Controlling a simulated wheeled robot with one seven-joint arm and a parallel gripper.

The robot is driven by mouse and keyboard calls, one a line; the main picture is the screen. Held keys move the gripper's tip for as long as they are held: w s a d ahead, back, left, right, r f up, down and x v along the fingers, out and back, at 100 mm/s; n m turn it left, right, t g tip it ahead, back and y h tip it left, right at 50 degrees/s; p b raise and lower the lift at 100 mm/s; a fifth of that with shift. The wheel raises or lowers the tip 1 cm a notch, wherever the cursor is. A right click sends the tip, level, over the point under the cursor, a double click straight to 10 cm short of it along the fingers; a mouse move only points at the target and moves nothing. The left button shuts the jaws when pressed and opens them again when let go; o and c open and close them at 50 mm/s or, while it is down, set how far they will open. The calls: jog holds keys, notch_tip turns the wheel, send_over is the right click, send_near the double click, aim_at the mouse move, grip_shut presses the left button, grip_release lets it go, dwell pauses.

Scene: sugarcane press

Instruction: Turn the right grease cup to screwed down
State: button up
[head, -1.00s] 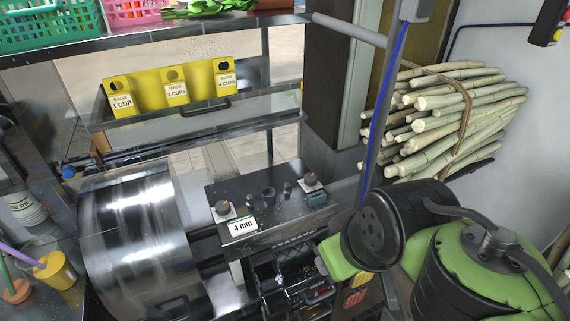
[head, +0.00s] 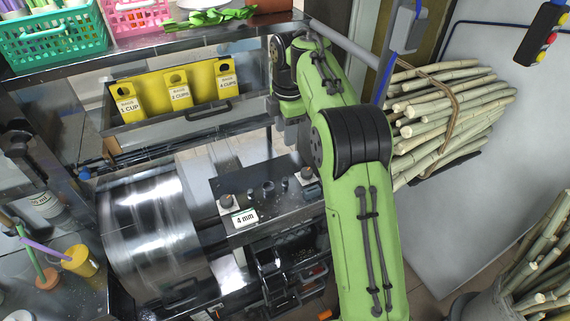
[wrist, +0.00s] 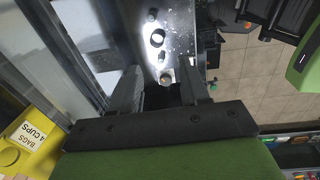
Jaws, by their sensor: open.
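The right grease cup (head: 307,174) appears to be the round knob at the right end of the dark press top (head: 262,215). In the wrist view this grease cup (wrist: 167,76) shows as a pale round top, between and just beyond my finger ends. My gripper (wrist: 161,70) is open and empty, one finger on each side of that line of sight. In the head view my gripper (head: 298,138) hangs over the right back end of the press top, partly hidden by my arm. Contact with the cup cannot be told. The cup's turn position is unclear.
A similar knob (head: 226,201) stands at the left end, behind a "4 mm" label (head: 245,217). Small dark fittings (head: 268,187) stand between. Yellow bag holders (head: 178,93) are behind, a shiny drum (head: 150,225) is left, and a cane bundle (head: 440,115) is right.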

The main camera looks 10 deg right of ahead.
aim_at(285, 178)
jog(key=w+f+n, duration=0.1)
jog(key=f+n, duration=0.1)
jog(key=f, duration=0.5)
jog(key=w+f+n, duration=0.1)
jog(key=f, duration=0.6)
jog(key=w+d+f+n+g+p, duration=0.1)
jog(key=w+f+n, duration=0.1)
jog(key=f, duration=0.5)
jog(key=shift+w+f+n+h, duration=0.1)
jog(key=shift+f+n+h, duration=0.2)
jog(key=shift+f, duration=0.05)
grip_shut()
